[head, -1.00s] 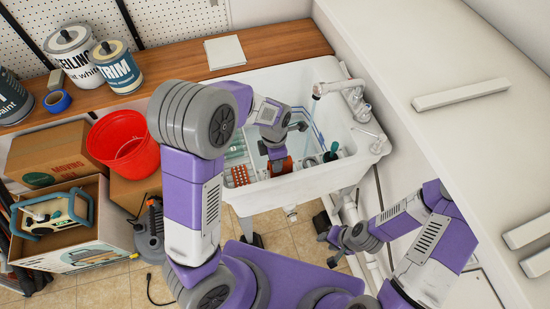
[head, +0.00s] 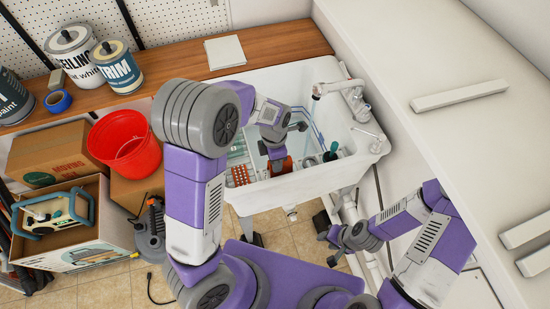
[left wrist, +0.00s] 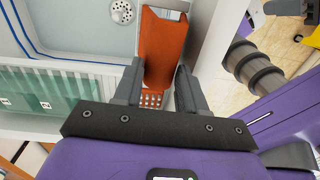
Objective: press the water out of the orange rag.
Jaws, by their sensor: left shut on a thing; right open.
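My left gripper (head: 276,152) is low inside the white sink (head: 322,187). It is shut on an orange piece (head: 282,167). In the left wrist view the gripper (left wrist: 157,78) has one finger on each side of this orange piece (left wrist: 163,45), which looks like a long strip with raised edges. I cannot tell whether it is the rag or part of a wringer. An orange panel with holes (head: 241,175) lies left of the gripper in the sink. The arm hides part of the basin. My right gripper (head: 328,243) is open and empty, outside the sink at its lower right.
A faucet (head: 338,88) stands at the sink's right. Teal-green items (head: 331,155) are in the sink. A red bucket (head: 124,140), cardboard box (head: 45,150) and paint cans (head: 75,55) are at the left. A white counter (head: 430,60) borders the right. A drain (left wrist: 122,12) shows clear.

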